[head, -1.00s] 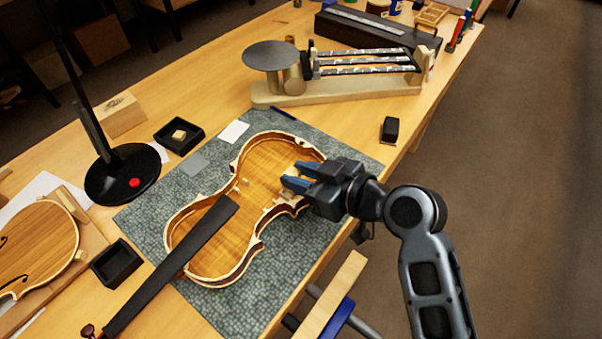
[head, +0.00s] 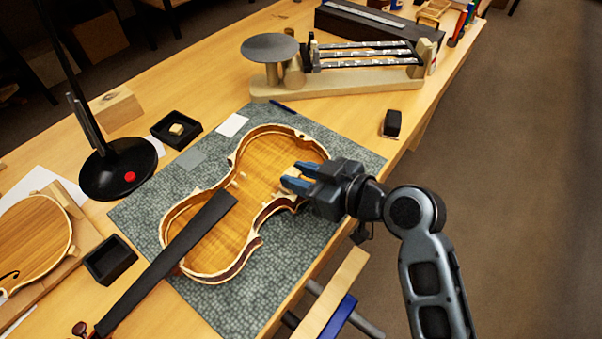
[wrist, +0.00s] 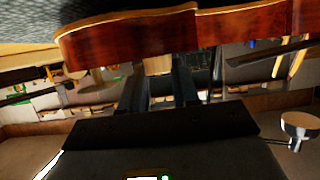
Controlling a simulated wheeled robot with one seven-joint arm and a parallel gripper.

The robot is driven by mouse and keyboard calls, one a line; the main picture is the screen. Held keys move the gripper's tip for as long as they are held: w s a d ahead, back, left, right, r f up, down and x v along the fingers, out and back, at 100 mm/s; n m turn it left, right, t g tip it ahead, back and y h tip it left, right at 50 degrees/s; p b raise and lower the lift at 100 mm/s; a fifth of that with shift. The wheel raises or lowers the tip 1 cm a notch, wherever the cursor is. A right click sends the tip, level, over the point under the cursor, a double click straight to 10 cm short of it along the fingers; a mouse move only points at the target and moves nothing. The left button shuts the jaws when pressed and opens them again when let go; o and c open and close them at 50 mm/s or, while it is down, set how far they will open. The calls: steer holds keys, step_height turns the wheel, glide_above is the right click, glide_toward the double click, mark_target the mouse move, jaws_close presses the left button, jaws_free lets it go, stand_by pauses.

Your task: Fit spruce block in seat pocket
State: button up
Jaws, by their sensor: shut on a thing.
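The open violin body (head: 270,165), without its top, lies on the green mat with its ribs and inside showing. My gripper (head: 289,177) is over the body's right-hand rim, coming from the right. It is shut on a small pale wooden block, seen between the fingers (wrist: 160,88) in the wrist view as a pale piece (wrist: 158,65) just under the red-brown violin side (wrist: 130,40). The block's far end is hidden there. I cannot tell which seat pocket is meant, or whether the block touches the violin. The black fingerboard (head: 205,232) lies over the body's lower left.
A black tray (head: 160,139) holds another small pale block (head: 177,129). An empty black tray (head: 110,262), a lamp base (head: 105,178) and a violin plate (head: 30,240) are at left. A balance (head: 340,85) stands behind. A dark block (head: 391,123) sits near the right bench edge.

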steer(key=shift+f, duration=0.2)
steer(key=o, duration=1.1)
steer(key=shift+b+v, duration=0.55)
steer(key=shift+v, duration=3.4)
